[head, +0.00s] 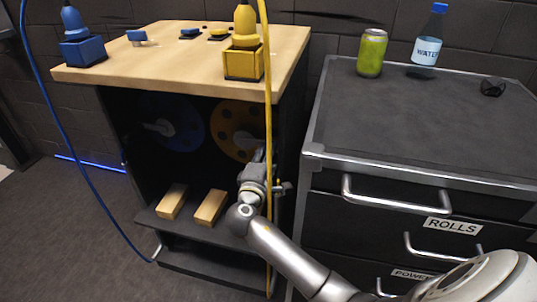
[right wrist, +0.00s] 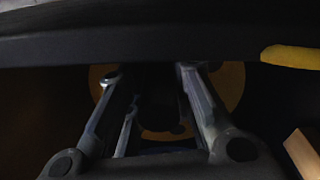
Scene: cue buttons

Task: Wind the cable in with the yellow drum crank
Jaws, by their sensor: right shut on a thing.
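The yellow drum (head: 232,117) sits inside the open cabinet, to the right of the blue drum (head: 180,122). My right gripper (head: 259,158) reaches into the cabinet in front of the yellow drum and hides its crank. The right wrist view shows its two fingers (right wrist: 150,78) in front of the yellow drum (right wrist: 232,82); it is shut on the crank, though the grip itself is dark and hard to make out. The yellow cable (head: 268,120) hangs down past the cabinet's right front edge. My left gripper is not in view.
A yellow plug (head: 245,28) and a blue plug (head: 75,25) stand in holders on the wooden top (head: 180,60). Two wooden blocks (head: 172,201) lie on the lower shelf. The blue cable (head: 85,175) hangs at left. A drawer unit (head: 430,125) stands close at right.

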